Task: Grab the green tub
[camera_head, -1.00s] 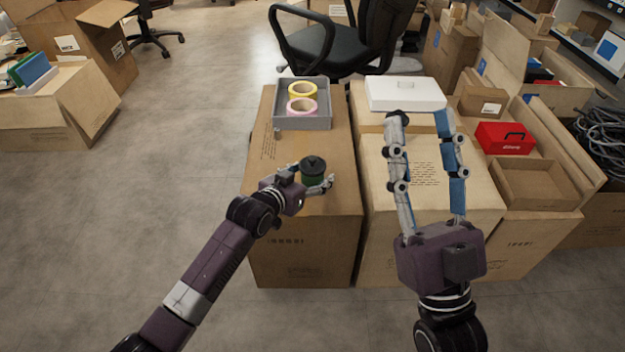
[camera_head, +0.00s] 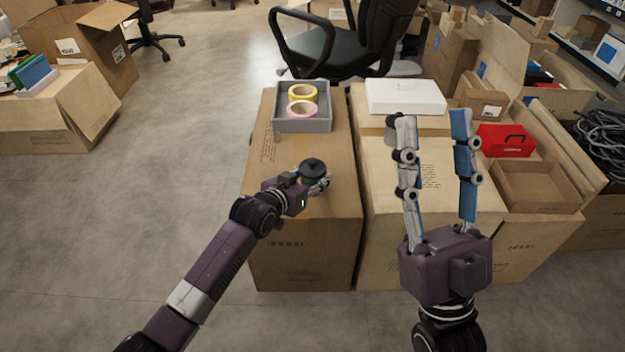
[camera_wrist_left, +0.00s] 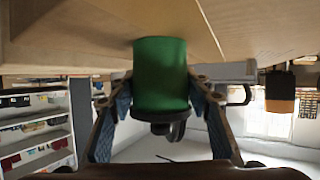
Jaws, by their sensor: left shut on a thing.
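The green tub (camera_head: 306,181) with its black lid (camera_head: 312,166) stands on the left brown carton (camera_head: 270,165). In the left wrist view the green tub (camera_wrist_left: 160,75) sits between the two fingers, which press on its sides; that picture is upside down. My left gripper (camera_head: 316,181) is shut on the tub, and its fingers hide part of the tub's side in the head view. My right gripper (camera_head: 432,120) is open and empty above the right carton (camera_head: 380,180).
A grey tray (camera_head: 303,126) with a yellow tape roll (camera_head: 303,93) and a pink tape roll (camera_head: 301,109) stands behind the tub. A white box (camera_head: 405,96), a red case (camera_head: 506,140) and an open carton (camera_head: 535,187) are to the right. A black chair (camera_head: 350,45) stands behind.

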